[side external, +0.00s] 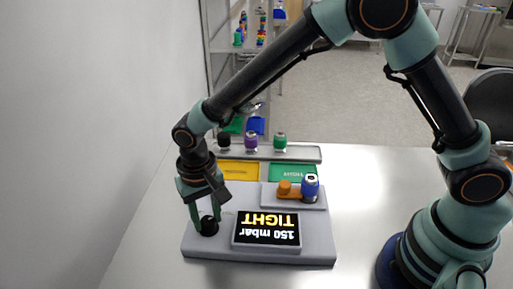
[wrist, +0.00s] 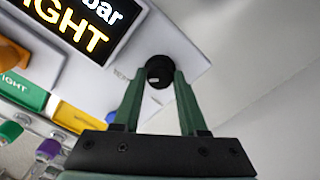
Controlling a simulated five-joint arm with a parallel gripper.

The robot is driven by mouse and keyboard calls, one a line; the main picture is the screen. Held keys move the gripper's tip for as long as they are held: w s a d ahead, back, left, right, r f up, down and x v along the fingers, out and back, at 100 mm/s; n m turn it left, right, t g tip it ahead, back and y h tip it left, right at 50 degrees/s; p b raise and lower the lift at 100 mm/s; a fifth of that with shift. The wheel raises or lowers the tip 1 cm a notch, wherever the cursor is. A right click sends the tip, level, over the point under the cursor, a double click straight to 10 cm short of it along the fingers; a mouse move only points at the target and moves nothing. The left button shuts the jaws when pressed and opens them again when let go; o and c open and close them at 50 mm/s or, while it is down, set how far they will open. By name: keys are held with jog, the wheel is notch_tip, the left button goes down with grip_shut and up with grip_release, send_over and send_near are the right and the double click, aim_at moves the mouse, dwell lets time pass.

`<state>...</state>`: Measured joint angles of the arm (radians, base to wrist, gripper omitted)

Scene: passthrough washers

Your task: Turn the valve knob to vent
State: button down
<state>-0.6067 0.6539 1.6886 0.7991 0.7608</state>
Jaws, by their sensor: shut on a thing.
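The black valve knob (side external: 208,227) stands at the front left corner of the grey test unit (side external: 318,248). My gripper (side external: 205,217) points down over the knob and is shut on it. In the wrist view the round black knob (wrist: 158,73) sits between the two green fingertips (wrist: 160,82) and shows a small pale mark. The fingers hide part of its sides, and I cannot read which way it is set. The display (side external: 267,229) on the unit reads "150 mbar TIGHT" and appears upside down in the side view.
A blue-capped part (side external: 310,187) sits beside an orange piece (side external: 287,190) on the unit's raised block. Behind lie a yellow tray (side external: 238,170) and a green tray (side external: 292,172). A rack behind holds black, purple (side external: 251,139) and green (side external: 280,140) parts.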

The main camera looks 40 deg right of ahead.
jog(key=n, duration=0.4)
jog(key=shift+n, duration=0.3)
jog(key=n, duration=0.4)
jog(key=shift+n, duration=0.3)
jog(key=n, duration=0.4)
jog(key=shift+r+n, duration=0.1)
jog(key=shift+n, duration=2.3)
jog(key=shift+c, duration=2.2)
grip_release()
